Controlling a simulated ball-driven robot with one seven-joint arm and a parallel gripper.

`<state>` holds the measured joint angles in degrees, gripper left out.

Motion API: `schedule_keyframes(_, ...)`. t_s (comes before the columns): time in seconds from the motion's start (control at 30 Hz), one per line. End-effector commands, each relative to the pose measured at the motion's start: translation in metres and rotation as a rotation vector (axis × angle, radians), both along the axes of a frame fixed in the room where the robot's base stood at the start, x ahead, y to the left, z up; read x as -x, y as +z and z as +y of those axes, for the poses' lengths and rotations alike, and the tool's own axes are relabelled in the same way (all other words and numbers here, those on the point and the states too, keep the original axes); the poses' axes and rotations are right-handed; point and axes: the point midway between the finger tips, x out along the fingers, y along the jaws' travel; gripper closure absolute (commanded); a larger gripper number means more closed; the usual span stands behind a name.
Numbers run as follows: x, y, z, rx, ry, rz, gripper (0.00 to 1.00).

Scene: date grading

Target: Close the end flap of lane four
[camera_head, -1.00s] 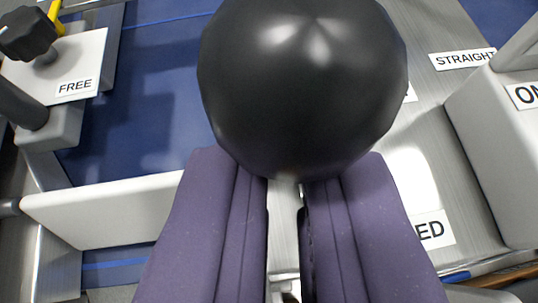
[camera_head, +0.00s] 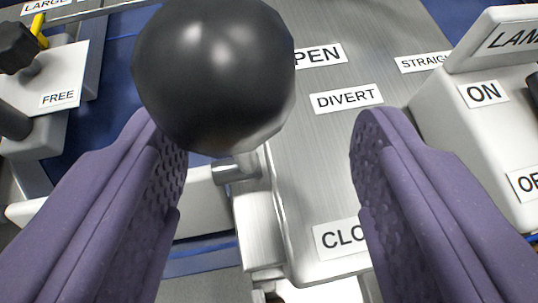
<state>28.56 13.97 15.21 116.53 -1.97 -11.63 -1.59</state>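A large black ball knob (camera_head: 215,75) stands close in front of the camera. A short metal stem (camera_head: 240,166) below it meets a bracket at the edge of a brushed metal plate (camera_head: 330,165). A white flap panel (camera_head: 203,207) crosses the blue lane to the left, partly hidden by my left finger. The plate carries an OPEN label (camera_head: 320,55), partly covered by the knob, and a CLOSED label (camera_head: 340,238), cut off by my right finger. My gripper (camera_head: 262,122) is open, its purple fingers wide apart. The knob appears nearer the left finger; contact cannot be told.
DIVERT (camera_head: 346,98) and STRAIGHT (camera_head: 422,63) labels sit on the plate. A white control box (camera_head: 480,130) with ON and OFF labels stands at the right. At the left are a FREE-labelled block (camera_head: 45,95) and a black star knob (camera_head: 17,47).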

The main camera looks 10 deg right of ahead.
Motion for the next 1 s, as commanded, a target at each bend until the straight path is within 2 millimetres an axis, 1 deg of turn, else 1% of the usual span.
schedule_keyframes(0.27,0.002,0.0,0.003,-0.003,0.004,0.004,0.4)
schedule_keyframes(0.37,0.013,0.007,0.004,-0.002,0.003,0.005,0.4)
schedule_keyframes(0.5,0.036,0.023,0.008,0.0,0.001,0.003,0.4)
schedule_keyframes(0.6,0.051,0.03,0.011,0.0,0.001,0.004,0.4)
schedule_keyframes(0.7,0.062,0.035,0.012,-0.001,0.0,0.004,0.4)
schedule_keyframes(0.8,0.067,0.036,0.014,0.0,0.001,0.003,0.4)
schedule_keyframes(1.0,0.067,0.035,0.014,-0.002,0.002,0.004,0.4)
